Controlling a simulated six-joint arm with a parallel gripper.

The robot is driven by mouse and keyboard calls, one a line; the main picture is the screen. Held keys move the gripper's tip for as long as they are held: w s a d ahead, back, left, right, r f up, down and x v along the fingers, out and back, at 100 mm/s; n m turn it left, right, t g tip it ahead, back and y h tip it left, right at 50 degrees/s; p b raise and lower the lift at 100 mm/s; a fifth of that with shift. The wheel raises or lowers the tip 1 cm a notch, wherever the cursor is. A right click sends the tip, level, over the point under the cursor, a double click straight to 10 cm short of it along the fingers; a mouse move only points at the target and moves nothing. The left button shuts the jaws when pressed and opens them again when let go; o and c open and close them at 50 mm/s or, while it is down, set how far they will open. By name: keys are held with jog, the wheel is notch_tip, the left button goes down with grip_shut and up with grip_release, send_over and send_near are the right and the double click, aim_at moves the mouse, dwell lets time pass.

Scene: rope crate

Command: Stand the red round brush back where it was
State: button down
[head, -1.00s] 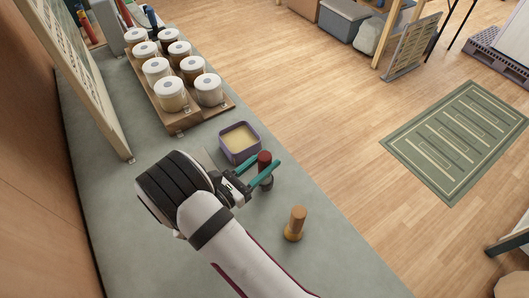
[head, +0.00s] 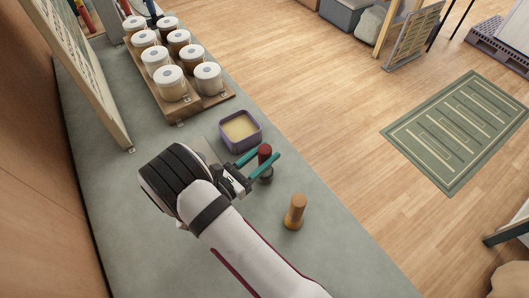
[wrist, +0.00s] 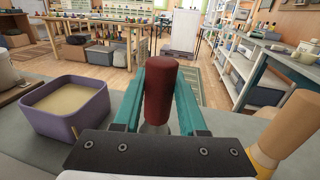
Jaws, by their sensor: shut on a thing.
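The red round brush (head: 265,154) is upright, with a red top and a darker lower part. My gripper (head: 263,164) is shut on it, with one teal finger on each side.
A purple tub of pale contents (head: 256,146) stands close behind the brush. A wooden round brush (head: 295,212) stands upright on the near right. Several lidded jars sit in a wooden rack (head: 212,103) farther back. Bare counter lies around the wooden brush.

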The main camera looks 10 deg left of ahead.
jog(key=shift+f, duration=0.2)
jog(key=shift+c, duration=1.9)
grip_release()
jog(key=v, duration=1.6)
jog(key=shift+w, duration=0.1)
